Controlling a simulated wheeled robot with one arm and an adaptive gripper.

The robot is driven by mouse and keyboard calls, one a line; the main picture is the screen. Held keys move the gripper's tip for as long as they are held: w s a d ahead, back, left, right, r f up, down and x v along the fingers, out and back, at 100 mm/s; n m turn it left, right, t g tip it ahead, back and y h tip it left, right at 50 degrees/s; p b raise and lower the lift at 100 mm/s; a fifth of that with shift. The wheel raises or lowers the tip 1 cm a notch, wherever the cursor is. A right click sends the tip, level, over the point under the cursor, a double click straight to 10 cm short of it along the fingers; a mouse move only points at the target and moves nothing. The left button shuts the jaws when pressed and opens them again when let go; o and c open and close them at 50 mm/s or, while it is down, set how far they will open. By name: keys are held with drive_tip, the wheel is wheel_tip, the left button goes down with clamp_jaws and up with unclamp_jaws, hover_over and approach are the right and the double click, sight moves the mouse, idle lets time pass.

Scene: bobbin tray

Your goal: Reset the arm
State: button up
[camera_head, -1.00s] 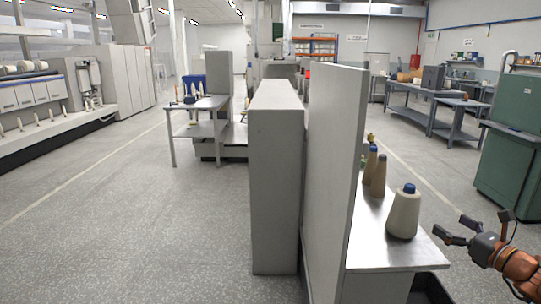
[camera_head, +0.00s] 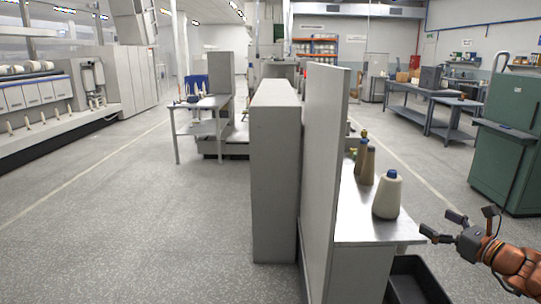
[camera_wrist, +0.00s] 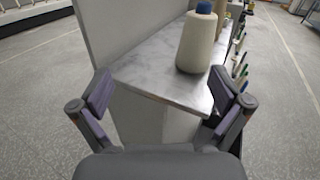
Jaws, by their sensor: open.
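My gripper (camera_head: 442,226) is at the lower right of the head view, on my orange arm. It is open and empty, to the right of a metal-topped table (camera_head: 352,222). In the wrist view the two fingers of my gripper (camera_wrist: 168,98) are spread wide, with the table's corner (camera_wrist: 150,78) beyond them. A cream cone bobbin with a blue top (camera_head: 387,196) stands upright near the table's front edge. It also shows in the wrist view (camera_wrist: 196,45), apart from the fingers. Brown cones (camera_head: 366,168) stand behind it.
A tall grey panel (camera_head: 322,170) borders the table on its left, beside a grey cabinet (camera_head: 275,180). A black bin (camera_head: 418,282) sits on the floor below the table. A green cabinet (camera_head: 508,140) stands at right. The floor at left is open.

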drive_tip(key=s+a+r+n+g+y+p, duration=0.1)
drive_tip(key=a+r+n+g+y, duration=0.3)
drive_tip(key=a, duration=0.7)
drive_tip(key=s+a+r+n+g+y+p, duration=0.1)
drive_tip(key=s+a+n+g+p, duration=0.1)
drive_tip(key=a+n, duration=0.65)
drive_tip(key=s+a+f+n+g+p, duration=0.1)
drive_tip(key=s+a+n+g, duration=0.25)
drive_tip(key=a, duration=0.35)
drive_tip(key=s+a+f+n+g+p, duration=0.1)
drive_tip(key=s+a+n+g, duration=0.2)
drive_tip(key=a, duration=0.4)
drive_tip(key=s+a+f+n+g+h+p, duration=0.1)
drive_tip(key=s+a+n+g+h, duration=0.2)
drive_tip(key=s, duration=0.5)
drive_tip(key=s+d+f+n+g+h+p, duration=0.1)
drive_tip(key=s+d+n+h, duration=0.3)
drive_tip(key=s, duration=0.5)
drive_tip(key=s+d+f+n+g+h+p, duration=0.1)
drive_tip(key=s+d+n+g+h+p, duration=0.1)
drive_tip(key=s, duration=0.7)
drive_tip(key=d+n+h+p, duration=0.1)
drive_tip(key=d+n+h, duration=0.1)
drive_tip(key=n, duration=0.1)
drive_tip(key=shift+s+f, duration=0.3)
drive_tip(key=shift+s, duration=0.05)
drive_tip(key=shift+a, duration=0.1)
